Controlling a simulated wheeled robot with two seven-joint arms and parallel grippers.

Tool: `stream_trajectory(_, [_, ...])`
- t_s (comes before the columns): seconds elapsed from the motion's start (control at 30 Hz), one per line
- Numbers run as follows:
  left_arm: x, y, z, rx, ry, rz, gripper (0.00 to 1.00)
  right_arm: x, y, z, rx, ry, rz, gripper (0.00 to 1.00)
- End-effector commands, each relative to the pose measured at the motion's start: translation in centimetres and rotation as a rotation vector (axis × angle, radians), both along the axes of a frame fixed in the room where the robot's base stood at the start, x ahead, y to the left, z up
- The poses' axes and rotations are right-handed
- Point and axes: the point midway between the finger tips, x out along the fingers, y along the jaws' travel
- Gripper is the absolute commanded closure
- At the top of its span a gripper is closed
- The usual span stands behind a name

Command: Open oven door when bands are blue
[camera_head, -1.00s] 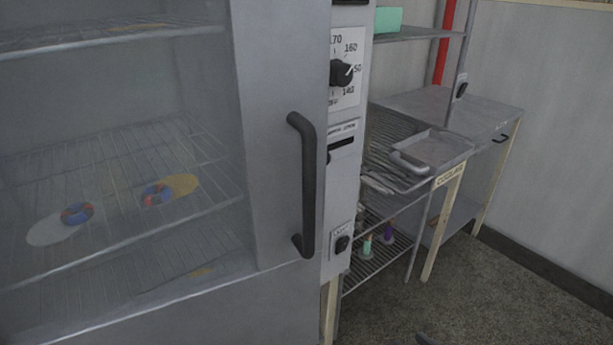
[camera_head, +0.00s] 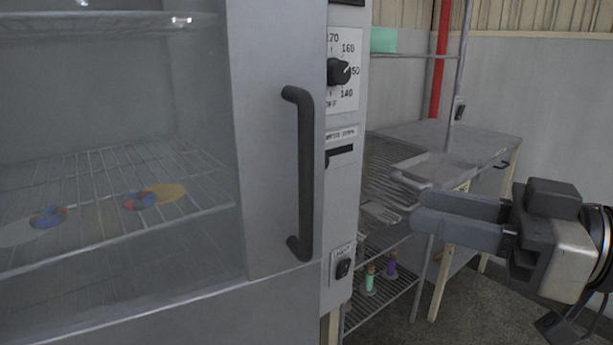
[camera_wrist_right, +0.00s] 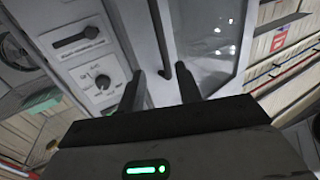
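The grey oven door (camera_head: 275,190) is shut and has a dark vertical handle (camera_head: 305,175). My left gripper is not in view.
A control panel with a dial (camera_head: 339,72) and a switch (camera_head: 343,268) flanks the handle on the right. A side table with a metal tray (camera_head: 440,168) stands behind my right gripper. Small bottles (camera_head: 391,264) stand on the lower shelf.

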Motion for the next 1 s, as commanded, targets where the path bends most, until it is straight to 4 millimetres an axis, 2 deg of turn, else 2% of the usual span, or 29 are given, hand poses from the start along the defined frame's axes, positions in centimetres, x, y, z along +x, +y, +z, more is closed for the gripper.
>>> stream_trajectory(0.03, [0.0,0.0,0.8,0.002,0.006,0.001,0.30,0.2,0.4,0.8,0.003,-0.003,0.002,0.65])
stream_trajectory(0.37, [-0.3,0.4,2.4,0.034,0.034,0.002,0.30,1.9,3.7,0.8,0.007,-0.003,0.010,0.65])
stream_trajectory(0.8, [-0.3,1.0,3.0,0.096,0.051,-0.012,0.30,5.7,10.0,0.4,0.004,-0.001,0.008,0.65])
stream_trajectory(1.0, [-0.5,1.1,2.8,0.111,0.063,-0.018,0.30,7.1,12.2,0.2,0.001,-0.001,0.008,0.65])
